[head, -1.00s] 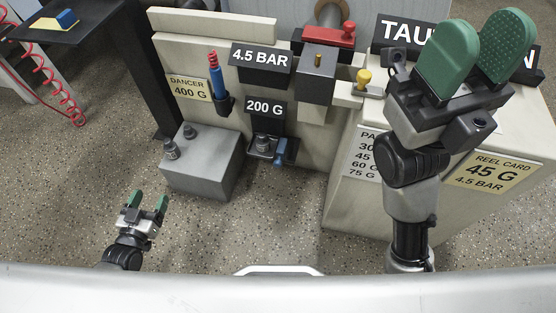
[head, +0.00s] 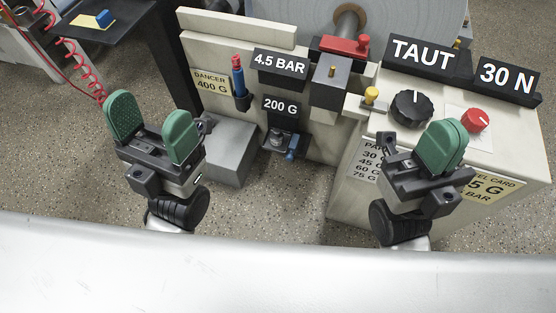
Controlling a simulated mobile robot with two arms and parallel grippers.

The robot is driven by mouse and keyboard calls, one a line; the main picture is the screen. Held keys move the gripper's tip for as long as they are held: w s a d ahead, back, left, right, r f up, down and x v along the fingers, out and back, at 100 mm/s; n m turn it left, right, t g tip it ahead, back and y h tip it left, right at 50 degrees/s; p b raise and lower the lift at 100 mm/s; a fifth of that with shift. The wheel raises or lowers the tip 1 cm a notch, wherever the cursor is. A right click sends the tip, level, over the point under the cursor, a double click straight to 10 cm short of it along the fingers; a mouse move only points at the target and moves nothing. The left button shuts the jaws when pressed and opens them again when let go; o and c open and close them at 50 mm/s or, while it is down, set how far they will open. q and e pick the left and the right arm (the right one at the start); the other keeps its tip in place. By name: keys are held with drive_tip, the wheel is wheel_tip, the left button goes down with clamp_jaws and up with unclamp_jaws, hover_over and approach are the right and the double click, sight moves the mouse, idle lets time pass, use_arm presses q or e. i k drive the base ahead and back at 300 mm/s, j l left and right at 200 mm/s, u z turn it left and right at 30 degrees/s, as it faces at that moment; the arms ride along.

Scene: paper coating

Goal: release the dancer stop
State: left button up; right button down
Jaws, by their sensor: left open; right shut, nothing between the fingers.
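Which part is the dancer stop I cannot tell for sure; no part carries that name. A yellow knob (head: 371,95) stands upright on a small ledge between the beige frame and the right cabinet. A red handle piece (head: 345,46) lies on top of the frame behind a dark block (head: 331,84). The dancer card (head: 211,83) reads 400 G. My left gripper (head: 152,122) is open and empty, in front of the grey box at the left. My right gripper (head: 442,146) is shut and empty before the cabinet, below the knob and to its right, partly hiding the reel card.
The cabinet top carries a black dial (head: 411,108), a red knob (head: 475,120) and signs TAUT (head: 422,58) and 30 N (head: 508,77). A red-and-blue tool (head: 238,82) stands in a holder. A 200 G sign (head: 281,106) hangs above a weight pan. A grey box (head: 232,150) stands on the floor.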

sight(294, 144)
drive_tip(key=k+j, duration=0.1)
drive_tip(key=j, duration=0.5)
drive_tip(key=k+j, duration=0.1)
drive_tip(key=j, duration=0.5)
drive_tip(key=k+j, duration=0.1)
drive_tip(key=j, duration=0.5)
drive_tip(key=k+j, duration=0.1)
drive_tip(key=j, duration=0.45)
drive_tip(key=k+j, duration=0.1)
drive_tip(key=j, duration=0.5)
